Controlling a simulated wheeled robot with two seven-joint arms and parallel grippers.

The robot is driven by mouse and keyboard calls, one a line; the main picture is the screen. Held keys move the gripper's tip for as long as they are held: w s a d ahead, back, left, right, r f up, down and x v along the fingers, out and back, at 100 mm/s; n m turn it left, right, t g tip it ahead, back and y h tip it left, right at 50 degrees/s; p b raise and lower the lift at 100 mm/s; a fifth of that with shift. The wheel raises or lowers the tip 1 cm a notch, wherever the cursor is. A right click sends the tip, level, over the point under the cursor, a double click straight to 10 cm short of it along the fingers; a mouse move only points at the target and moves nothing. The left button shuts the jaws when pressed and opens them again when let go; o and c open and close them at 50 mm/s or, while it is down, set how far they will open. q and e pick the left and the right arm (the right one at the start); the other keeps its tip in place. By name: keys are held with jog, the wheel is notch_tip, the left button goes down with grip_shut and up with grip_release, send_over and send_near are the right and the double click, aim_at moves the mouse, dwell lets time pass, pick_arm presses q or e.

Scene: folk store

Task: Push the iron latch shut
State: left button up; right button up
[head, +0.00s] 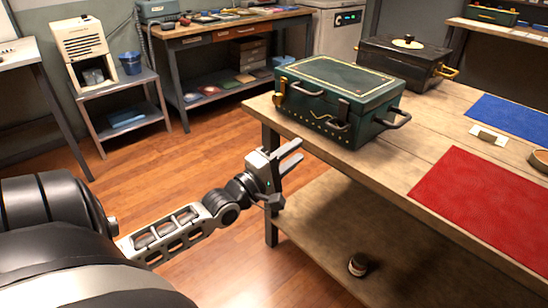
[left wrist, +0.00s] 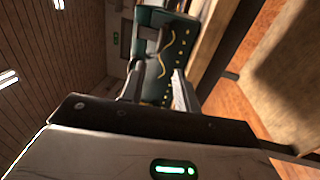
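A dark green box (head: 340,88) with gold trim stands on the wooden table, its lid down. I cannot tell how far the grey latch is closed. My left gripper (head: 295,155) is below and left of the box, off the table's edge, apart from the latch. In the left wrist view its fingers (left wrist: 158,72) are spread with nothing held, and the green box (left wrist: 170,55) shows beyond them. My right gripper is not in view.
The wooden table (head: 400,165) also bears a black box (head: 405,62), a red mat (head: 485,205), a blue mat (head: 515,115) and a small pale block (head: 488,135). A lower shelf (head: 330,215) holds a small jar (head: 357,265). The floor left of the table is clear.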

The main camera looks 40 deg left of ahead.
pick_arm(q)
jog(key=v, duration=0.5)
jog(key=shift+s, duration=0.4)
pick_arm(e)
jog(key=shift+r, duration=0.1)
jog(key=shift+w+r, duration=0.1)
